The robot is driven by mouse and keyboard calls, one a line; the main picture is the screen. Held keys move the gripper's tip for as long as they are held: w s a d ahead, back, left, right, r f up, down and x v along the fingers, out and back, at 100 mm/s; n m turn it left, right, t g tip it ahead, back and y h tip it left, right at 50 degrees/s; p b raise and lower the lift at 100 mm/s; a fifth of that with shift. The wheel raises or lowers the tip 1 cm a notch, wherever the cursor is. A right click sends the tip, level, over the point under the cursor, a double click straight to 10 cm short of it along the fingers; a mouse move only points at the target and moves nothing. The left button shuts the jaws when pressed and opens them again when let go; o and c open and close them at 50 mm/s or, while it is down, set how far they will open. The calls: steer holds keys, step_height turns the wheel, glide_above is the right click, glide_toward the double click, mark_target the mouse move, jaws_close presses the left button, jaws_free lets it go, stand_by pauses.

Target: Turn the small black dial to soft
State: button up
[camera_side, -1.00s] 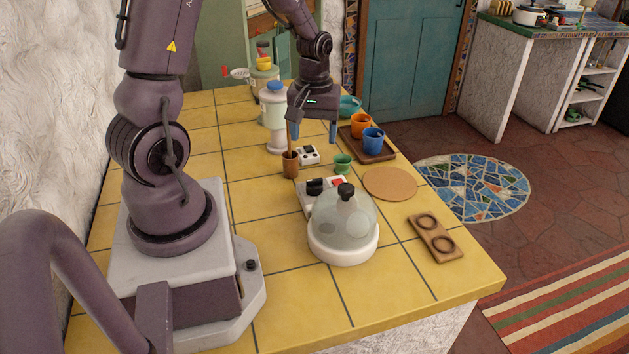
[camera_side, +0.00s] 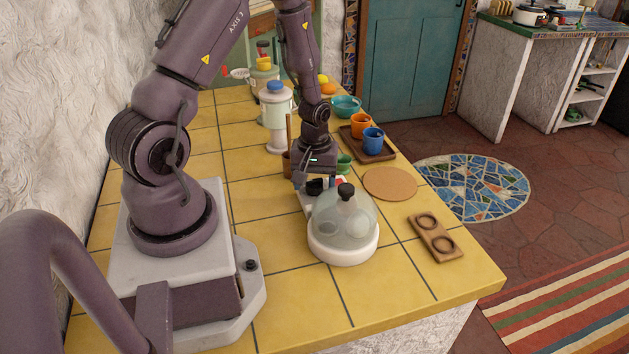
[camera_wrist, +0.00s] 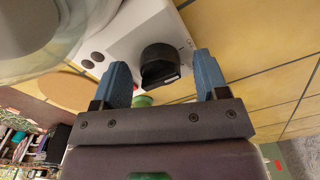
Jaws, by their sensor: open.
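The black dial (camera_wrist: 160,62) sits on the white control panel (camera_wrist: 135,28) of an appliance with a clear dome. It carries a pale mark on its lower edge; the panel print is too small to read. In the side view the dial (camera_side: 316,186) is just behind the domed appliance (camera_side: 343,243). My gripper (camera_wrist: 160,68) is open, with one blue finger on each side of the dial. Gaps show between fingers and dial in the wrist view; I cannot tell whether it is fully down around it.
The clear dome (camera_side: 342,217) with its black knob stands close in front of my gripper. A cork mat (camera_side: 390,184) and a wooden holder (camera_side: 435,238) lie to the right.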

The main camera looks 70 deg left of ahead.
steer(key=shift+f, duration=0.1)
steer(key=c, duration=0.9)
steer(key=shift+m, duration=0.5)
steer(key=m, duration=0.3)
steer(key=shift+m, duration=0.4)
steer(key=m, duration=0.4)
steer(key=shift+m, duration=0.7)
steer(key=o, duration=0.9)
